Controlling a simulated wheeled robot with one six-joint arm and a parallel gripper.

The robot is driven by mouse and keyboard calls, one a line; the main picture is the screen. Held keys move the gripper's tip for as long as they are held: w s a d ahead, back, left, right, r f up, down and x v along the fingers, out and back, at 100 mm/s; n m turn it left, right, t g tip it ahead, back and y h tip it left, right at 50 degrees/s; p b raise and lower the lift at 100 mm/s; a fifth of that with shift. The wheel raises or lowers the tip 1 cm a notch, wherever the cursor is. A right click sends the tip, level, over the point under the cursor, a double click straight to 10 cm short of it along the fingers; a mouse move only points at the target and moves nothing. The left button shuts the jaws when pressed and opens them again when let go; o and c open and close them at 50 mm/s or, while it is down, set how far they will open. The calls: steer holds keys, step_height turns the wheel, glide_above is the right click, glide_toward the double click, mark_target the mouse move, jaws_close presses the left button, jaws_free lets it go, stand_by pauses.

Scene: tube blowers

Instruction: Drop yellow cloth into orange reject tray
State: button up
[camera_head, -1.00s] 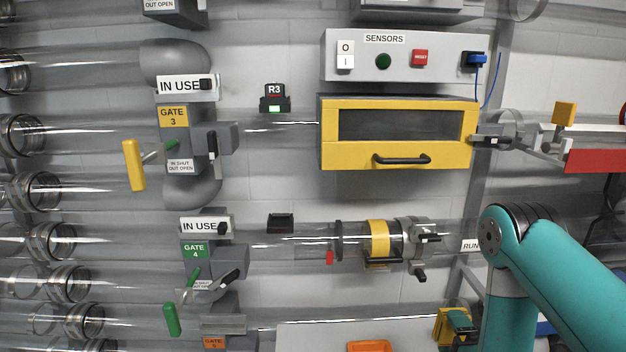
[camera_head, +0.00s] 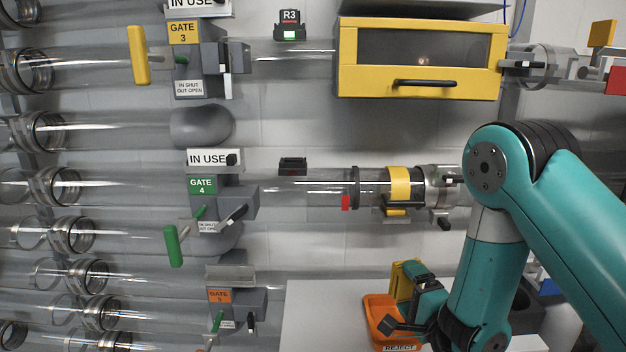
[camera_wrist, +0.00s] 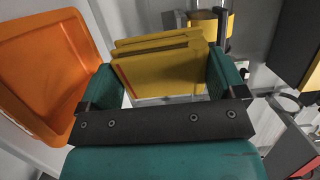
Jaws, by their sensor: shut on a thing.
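The yellow cloth (camera_wrist: 160,65) looks like a stack of flat folded layers between the teal fingers of my gripper (camera_wrist: 165,85), which is shut on it. In the head view the yellow cloth (camera_head: 405,279) and my gripper (camera_head: 415,303) overlap the right part of the orange reject tray (camera_head: 377,308). The tray has a REJECT label on its front. In the wrist view the orange tray (camera_wrist: 40,62) is to the left of the cloth, apart from it. The exact height over the tray is hard to tell.
A pale worktop (camera_head: 310,315) lies around the tray, clear on its left. A dark grey box (camera_head: 524,300) stands to the right behind my arm. Glass tubes with the green Gate 4 (camera_head: 202,186) and a yellow-framed cabinet (camera_head: 418,80) are on the wall above.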

step_height(320, 180, down, 5)
steer(key=b, duration=0.3)
steer(key=shift+r, duration=0.15)
steer(key=o, duration=0.8)
steer(key=shift+o, duration=0.2)
steer(key=shift+s, duration=0.1)
